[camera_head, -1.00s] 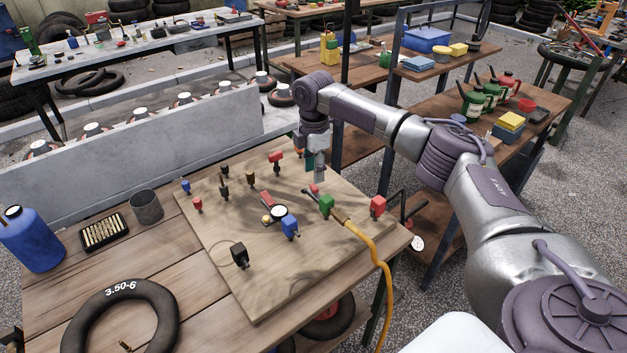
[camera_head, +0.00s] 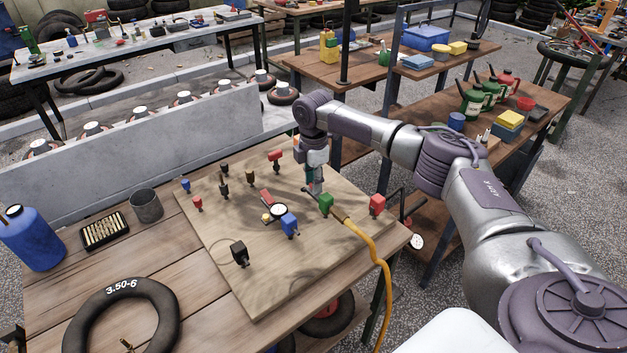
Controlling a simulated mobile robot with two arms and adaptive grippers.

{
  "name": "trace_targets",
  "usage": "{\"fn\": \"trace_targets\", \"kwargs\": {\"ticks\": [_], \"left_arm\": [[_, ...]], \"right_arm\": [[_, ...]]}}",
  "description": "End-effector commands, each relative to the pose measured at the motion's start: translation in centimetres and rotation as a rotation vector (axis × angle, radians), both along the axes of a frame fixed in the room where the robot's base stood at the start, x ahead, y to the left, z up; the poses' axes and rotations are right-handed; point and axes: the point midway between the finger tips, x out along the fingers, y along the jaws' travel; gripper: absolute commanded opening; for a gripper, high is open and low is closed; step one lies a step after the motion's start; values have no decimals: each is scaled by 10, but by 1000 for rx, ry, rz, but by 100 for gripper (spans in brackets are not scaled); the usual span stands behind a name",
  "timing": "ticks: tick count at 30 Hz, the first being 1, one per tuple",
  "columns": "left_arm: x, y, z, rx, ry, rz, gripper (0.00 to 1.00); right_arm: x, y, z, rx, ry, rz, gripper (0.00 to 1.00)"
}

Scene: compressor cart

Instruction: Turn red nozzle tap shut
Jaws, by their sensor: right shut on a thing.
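My right gripper (camera_head: 315,186) points down at the far right part of the wooden board (camera_head: 215,255), beside the green block (camera_head: 326,204). Its fingers are shut on the small red nozzle tap, which they hide almost wholly in this view. How far the tap is turned cannot be seen. My left gripper is not in view.
A red block (camera_head: 377,204), a blue block (camera_head: 289,224), a round gauge (camera_head: 279,210) and a black block (camera_head: 240,252) stand on the board near the gripper. A tyre (camera_head: 122,318), a blue bottle (camera_head: 31,240) and a grey cup (camera_head: 146,205) stand left.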

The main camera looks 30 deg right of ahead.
Motion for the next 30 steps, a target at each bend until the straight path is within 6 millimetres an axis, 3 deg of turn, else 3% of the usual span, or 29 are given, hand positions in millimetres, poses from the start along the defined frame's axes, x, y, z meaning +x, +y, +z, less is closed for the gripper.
{"fn": "trace_targets", "kwargs": {"ticks": [11,30], "left_arm": [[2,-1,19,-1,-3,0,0],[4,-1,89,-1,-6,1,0]], "right_arm": [[-1,0,3,0,3,-95,0],[-1,1,4,0,5,-662,0]]}}
